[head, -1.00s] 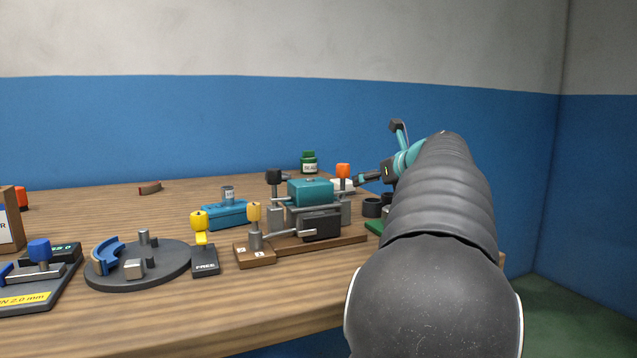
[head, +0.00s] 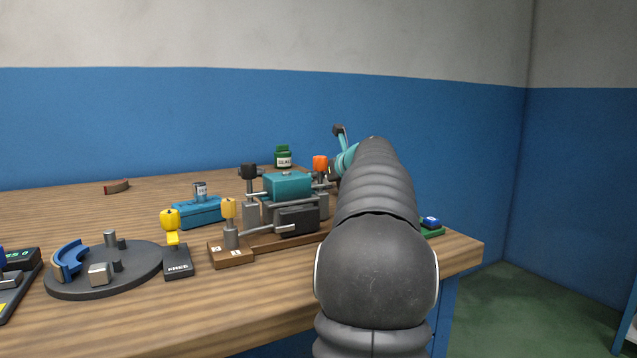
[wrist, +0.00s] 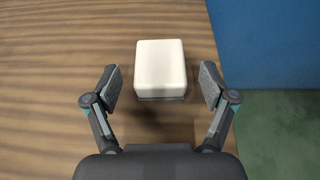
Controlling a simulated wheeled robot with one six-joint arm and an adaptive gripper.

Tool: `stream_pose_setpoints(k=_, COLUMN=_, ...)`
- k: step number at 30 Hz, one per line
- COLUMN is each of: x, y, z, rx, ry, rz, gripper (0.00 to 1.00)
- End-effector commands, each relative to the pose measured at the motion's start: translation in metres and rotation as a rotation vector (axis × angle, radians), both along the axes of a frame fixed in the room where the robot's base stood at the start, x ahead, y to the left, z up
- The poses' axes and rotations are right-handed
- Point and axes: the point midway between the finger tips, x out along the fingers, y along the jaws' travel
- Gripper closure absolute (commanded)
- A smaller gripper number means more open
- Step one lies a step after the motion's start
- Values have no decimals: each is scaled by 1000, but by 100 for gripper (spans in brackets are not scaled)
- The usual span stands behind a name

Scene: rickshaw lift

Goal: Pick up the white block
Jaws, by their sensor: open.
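The white block (wrist: 160,65) is a rounded off-white box in the wrist view, on the wooden table with a thin grey layer under its near edge. My gripper (wrist: 161,84) is open, one finger to the left of the block and one to the right, with gaps on both sides. The fingertips overlap the block's near half in the picture; their height relative to it is hard to tell. In the head view my arm hides the block and the fingers.
The table's right edge (wrist: 216,55) runs close to the block. In the head view a teal-topped fixture (head: 287,187) with an orange knob (head: 320,163) stands left of my arm.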

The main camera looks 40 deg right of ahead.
Motion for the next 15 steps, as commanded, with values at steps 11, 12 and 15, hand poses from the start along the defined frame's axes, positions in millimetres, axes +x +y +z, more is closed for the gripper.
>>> stream_pose_setpoints(k=11, x=34, y=-10, z=-13, rx=1, ry=1, rz=-1, gripper=17)
stream_pose_setpoints(k=12, x=34, y=-10, z=-13, rx=1, ry=1, rz=-1, gripper=17)
stream_pose_setpoints(k=15, x=34, y=-10, z=-13, rx=1, ry=1, rz=-1, gripper=17)
